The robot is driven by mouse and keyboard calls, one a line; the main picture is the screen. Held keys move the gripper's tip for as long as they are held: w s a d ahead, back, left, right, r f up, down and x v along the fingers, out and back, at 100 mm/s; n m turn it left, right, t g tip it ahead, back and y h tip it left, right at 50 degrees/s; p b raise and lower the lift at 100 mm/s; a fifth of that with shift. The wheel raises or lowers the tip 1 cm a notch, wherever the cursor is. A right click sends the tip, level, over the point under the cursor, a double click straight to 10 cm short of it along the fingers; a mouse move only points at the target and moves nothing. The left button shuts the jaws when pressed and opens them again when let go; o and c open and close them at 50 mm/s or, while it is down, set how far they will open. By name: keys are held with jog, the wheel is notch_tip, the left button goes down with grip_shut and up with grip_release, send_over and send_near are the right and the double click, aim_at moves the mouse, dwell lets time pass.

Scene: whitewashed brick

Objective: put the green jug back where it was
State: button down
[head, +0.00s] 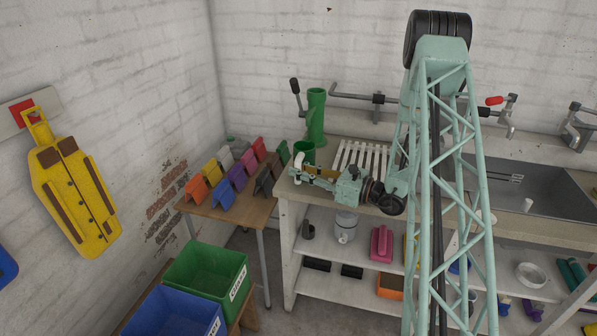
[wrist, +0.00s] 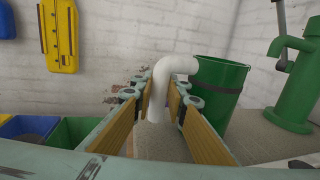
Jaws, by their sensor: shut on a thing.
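The green jug (head: 304,150) is at the left end of the worktop, just in front of a tall green hand pump (head: 316,118). In the wrist view the jug (wrist: 222,90) looks upright, with its curved white handle (wrist: 172,70) to the left. My gripper (head: 300,174) reaches in from the right in the head view. In the wrist view my gripper (wrist: 160,98) is shut on the white handle, one finger on each side. The jug's base is hidden behind a finger, so I cannot tell whether it touches the worktop.
A slatted white rack (head: 362,158) lies right of the jug, and a sink (head: 520,185) is farther right. A small wooden table (head: 232,214) with several coloured clips stands left. Green (head: 205,272) and blue (head: 172,315) bins sit below. The worktop's left edge is close to the jug.

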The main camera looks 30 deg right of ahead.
jog(key=shift+f, duration=0.1)
jog(key=c, duration=2.6)
grip_release()
jog(key=shift+o, duration=0.2)
jog(key=shift+r, duration=0.2)
jog(key=shift+p+v, duration=0.5)
jog(key=shift+v, duration=5.5)
jog(key=shift+f, duration=0.15)
jog(key=shift+a, duration=0.1)
